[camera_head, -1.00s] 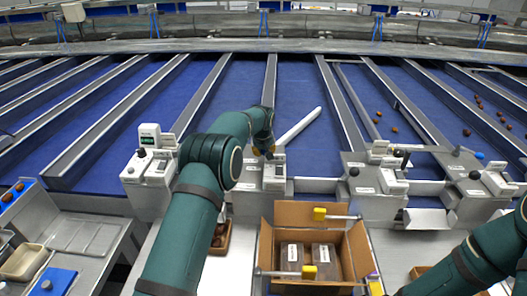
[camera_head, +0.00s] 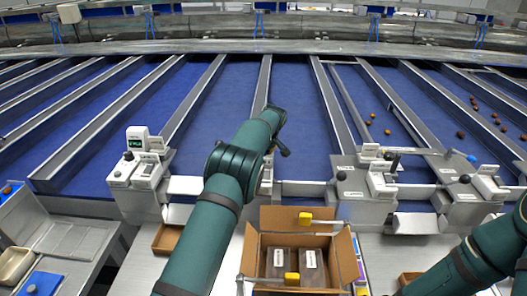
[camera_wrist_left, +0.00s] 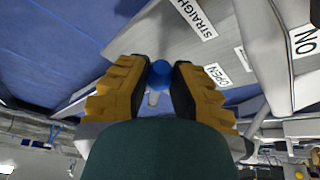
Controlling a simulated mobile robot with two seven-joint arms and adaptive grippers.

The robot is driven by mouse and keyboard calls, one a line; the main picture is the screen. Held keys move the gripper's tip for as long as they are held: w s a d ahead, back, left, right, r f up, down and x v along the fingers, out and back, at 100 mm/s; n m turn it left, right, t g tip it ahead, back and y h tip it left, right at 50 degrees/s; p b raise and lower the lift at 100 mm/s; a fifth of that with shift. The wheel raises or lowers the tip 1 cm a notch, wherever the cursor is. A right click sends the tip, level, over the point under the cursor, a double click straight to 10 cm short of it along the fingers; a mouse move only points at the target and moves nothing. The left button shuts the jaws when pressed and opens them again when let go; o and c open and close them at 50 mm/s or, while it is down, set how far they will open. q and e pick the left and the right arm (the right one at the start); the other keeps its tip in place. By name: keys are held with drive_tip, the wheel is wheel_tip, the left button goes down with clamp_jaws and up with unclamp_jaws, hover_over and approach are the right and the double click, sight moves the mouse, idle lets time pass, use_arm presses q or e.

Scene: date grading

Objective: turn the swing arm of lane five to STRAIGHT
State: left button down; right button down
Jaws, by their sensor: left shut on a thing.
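In the left wrist view my left gripper (camera_wrist_left: 160,78), with yellow and dark fingers, is shut on a blue ball knob (camera_wrist_left: 160,70). A grey plate beside it carries a STRAIGHT label (camera_wrist_left: 195,18) and an OPEN label (camera_wrist_left: 217,75). In the head view the left gripper (camera_head: 280,147) is mostly hidden by my own arm, over the middle lane's control unit (camera_head: 266,178). The knob is hidden there. The swing arm's white bar cannot be made out in the head view. My right gripper is out of view; only its arm shows at lower right.
An open cardboard box (camera_head: 259,250) with packs stands in front of the lanes. Other control units stand to the left (camera_head: 136,182) and right (camera_head: 365,190). Several dates (camera_head: 388,132) lie in the right lanes. The blue lane right of my left arm is clear.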

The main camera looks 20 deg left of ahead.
use_arm(q)
drive_tip(key=shift+w+d+f+n, duration=0.1)
drive_tip(key=shift+d+n, duration=0.05)
drive_tip(key=shift+n, duration=0.15)
idle(0.4)
drive_tip(key=c, duration=0.8)
unclamp_jaws()
drive_tip(key=shift+w, duration=0.15)
drive_tip(key=v, duration=1.2)
drive_tip(key=shift+d, duration=0.1)
